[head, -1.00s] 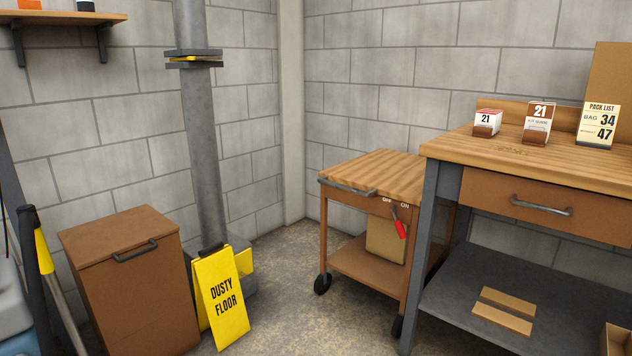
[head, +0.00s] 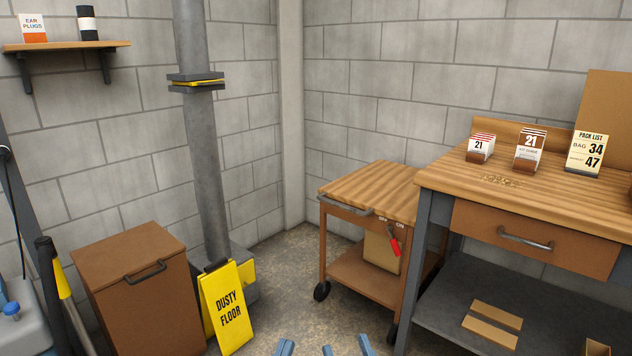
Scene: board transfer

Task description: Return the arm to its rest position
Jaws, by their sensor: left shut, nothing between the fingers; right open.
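At the bottom edge of the head view, only blue fingertips of my grippers show. My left gripper (head: 284,347) is the blue tip further left; its fingers are together and hold nothing. My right gripper (head: 346,347) shows two blue fingertips apart, open with nothing between them. Both are low in front of the floor, apart from the furniture. The arms and the rest of the grippers are out of the picture.
A wheeled wooden cart (head: 372,190) with a red switch stands ahead. The workbench (head: 560,208) with cards is on the right. A yellow "Dusty Floor" sign (head: 228,310) and a brown bin (head: 130,300) stand left. Floor between sign and cart is clear.

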